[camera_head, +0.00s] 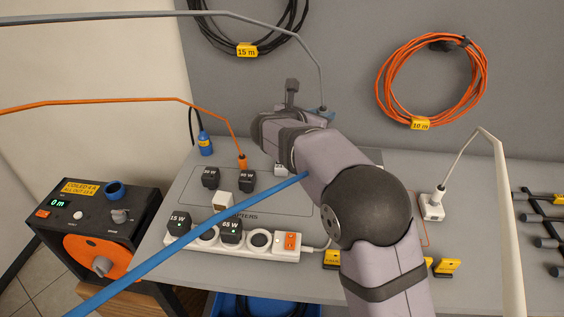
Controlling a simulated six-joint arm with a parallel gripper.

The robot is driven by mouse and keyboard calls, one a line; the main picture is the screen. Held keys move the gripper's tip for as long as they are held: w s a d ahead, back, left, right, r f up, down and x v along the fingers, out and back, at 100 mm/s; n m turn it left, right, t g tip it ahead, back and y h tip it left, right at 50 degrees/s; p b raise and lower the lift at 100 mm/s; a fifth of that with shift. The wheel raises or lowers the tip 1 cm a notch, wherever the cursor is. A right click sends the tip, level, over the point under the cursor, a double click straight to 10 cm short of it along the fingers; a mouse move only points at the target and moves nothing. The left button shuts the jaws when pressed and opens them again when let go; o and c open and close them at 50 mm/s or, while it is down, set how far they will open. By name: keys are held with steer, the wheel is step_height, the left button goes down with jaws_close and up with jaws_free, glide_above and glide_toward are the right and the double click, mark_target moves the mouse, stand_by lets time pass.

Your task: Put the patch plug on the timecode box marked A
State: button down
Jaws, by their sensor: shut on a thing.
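My arm reaches in from the lower right, and its dark end, my gripper (278,138), hangs over the back of the bench. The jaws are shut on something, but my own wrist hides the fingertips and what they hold. I cannot make out the patch plug for certain. A grey cable (272,27) runs down to a small blue piece (326,112) just behind my wrist. A blue cable (190,233) crosses in front and passes out of sight at my arm. A small white block (281,170) shows below my gripper. No timecode box marked A can be read.
A white power strip (285,254) with adapters lies at the front. A white plugged-in block (432,208) stands right. A dark reel box (88,238) is left. Coiled cables (430,80) hang behind.

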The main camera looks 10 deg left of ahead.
mark_target(282, 167)
steer(key=w+a+f+n+t+y, duration=0.1)
steer(key=a+f+n+y, duration=0.15)
steer(key=a, duration=0.35)
steer(key=a+f+n+t+y, duration=0.1)
steer(key=a+f+n+y, duration=0.15)
steer(key=a+y, duration=0.2)
steer(key=shift+n, duration=0.3)
steer(key=shift+w+a+f, duration=0.1)
steer(key=shift+f, duration=2.25)
steer(key=shift+w+a+f, duration=0.1)
steer(key=shift+f, duration=2.2)
steer(key=shift+f+b, duration=0.15)
steer(key=shift+b, duration=0.25)
steer(key=c, duration=2)
jaws_free()
steer(key=o, duration=0.4)
steer(key=shift+o, duration=0.2)
